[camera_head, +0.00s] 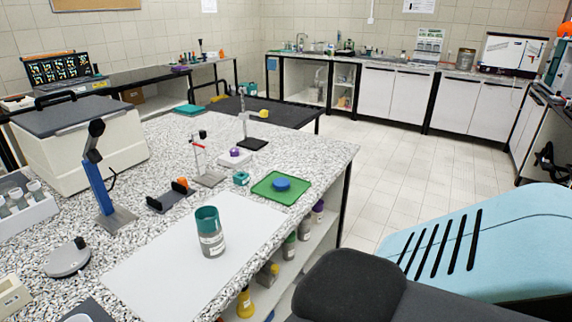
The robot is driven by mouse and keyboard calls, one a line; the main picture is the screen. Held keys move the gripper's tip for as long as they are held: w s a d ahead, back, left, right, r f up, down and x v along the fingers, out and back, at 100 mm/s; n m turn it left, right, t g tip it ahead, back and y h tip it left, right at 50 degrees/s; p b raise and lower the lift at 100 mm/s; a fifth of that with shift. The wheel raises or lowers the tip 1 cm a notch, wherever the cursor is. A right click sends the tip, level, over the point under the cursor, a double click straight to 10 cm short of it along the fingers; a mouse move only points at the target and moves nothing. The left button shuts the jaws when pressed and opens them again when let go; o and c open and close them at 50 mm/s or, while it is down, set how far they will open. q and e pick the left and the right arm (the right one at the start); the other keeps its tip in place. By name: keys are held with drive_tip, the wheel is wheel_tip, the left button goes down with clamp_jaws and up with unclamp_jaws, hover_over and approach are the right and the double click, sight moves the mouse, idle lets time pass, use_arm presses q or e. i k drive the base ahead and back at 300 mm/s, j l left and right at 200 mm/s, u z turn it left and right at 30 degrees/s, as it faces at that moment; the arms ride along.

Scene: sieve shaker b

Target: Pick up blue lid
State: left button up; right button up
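The blue lid (281,184) is a small, round, flat disc. It lies on a green tray (264,192) near the right edge of the speckled table. A jar with a teal upper part (210,232) stands upright on a white sheet (180,262), nearer to me and left of the tray. No gripper of mine shows clearly in the head view, and nothing touches the lid.
A blue-posted stand (102,190) and a large white box (85,140) are left. Bottles (289,245) fill shelves under the table's right edge.

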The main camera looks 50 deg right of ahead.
sight(281, 184)
drive_tip(key=k+l, duration=0.1)
drive_tip(key=l, duration=1.8)
drive_tip(key=k+u, duration=0.05)
